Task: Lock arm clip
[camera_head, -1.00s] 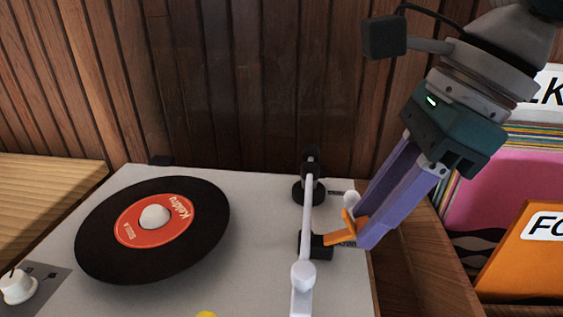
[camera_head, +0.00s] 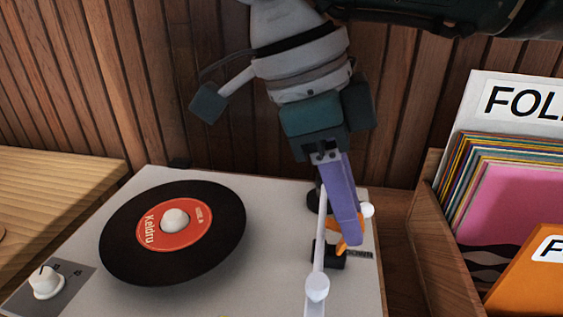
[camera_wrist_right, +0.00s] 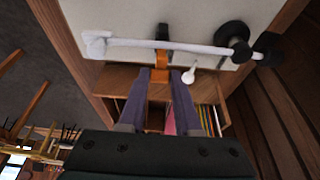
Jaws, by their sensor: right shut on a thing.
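The orange arm clip (camera_head: 343,247) is on the black arm rest (camera_head: 329,259) at the right side of the turntable. The white tonearm (camera_head: 319,245) runs past it, with its head toward the front. My right gripper (camera_head: 352,240) has purple fingers and reaches down from above, shut on the clip. They hide part of the clip in the head view. In the right wrist view the clip (camera_wrist_right: 156,64) sits between the fingertips (camera_wrist_right: 158,76), close beside the tonearm (camera_wrist_right: 170,45). I cannot tell whether the clip is fully across the tonearm. My left gripper is not in view.
A black record with a red label (camera_head: 172,230) lies on the turntable deck (camera_head: 285,250), left of the tonearm. A white ball-tipped lever (camera_head: 367,210) stands close to my fingers. A wooden record crate (camera_head: 430,225) is on the right. A slatted wooden wall is behind.

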